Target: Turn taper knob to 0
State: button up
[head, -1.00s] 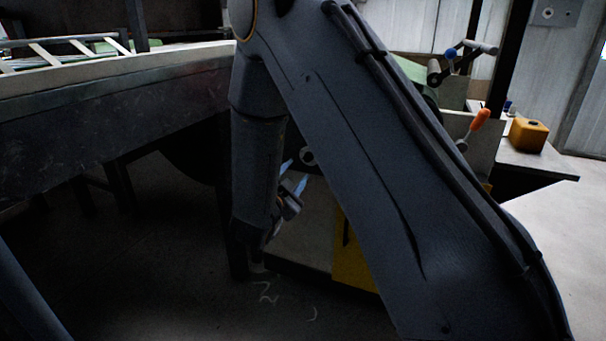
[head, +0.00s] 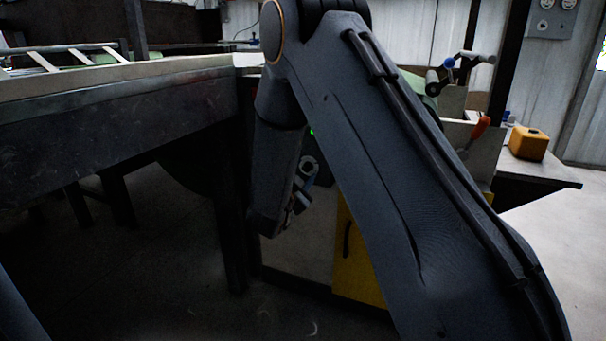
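No knob that I can make out as the taper knob shows, and no scale or 0 mark can be read. My arm crosses the middle of the head view and covers much of the machine behind it. My gripper (head: 301,197) is small and dark beside the lower arm link, partly hidden. I cannot tell whether its fingers are apart. A small grey ring-shaped part (head: 308,166) shows just above it; I cannot tell whether it belongs to the machine or whether they touch.
A long dark machine frame (head: 110,105) fills the left. A yellow panel (head: 356,260) stands low behind my arm. At right are an orange-handled lever (head: 476,130), a crank with a blue ball (head: 449,62) and a yellow box (head: 528,143) on a bench. Open floor lies at far right.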

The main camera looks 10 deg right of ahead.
grip_shut()
jog(key=shift+n+p, duration=0.4)
jog(key=shift+p, duration=0.05)
jog(key=shift+r+n+p, duration=0.15)
jog(key=shift+n+p, duration=0.75)
jog(key=shift+p, duration=0.25)
jog(key=n+p, duration=0.3)
jog(key=shift+p, duration=0.3)
jog(key=n+p, duration=0.4)
jog(key=n, duration=0.2)
jog(key=shift+g, duration=0.4)
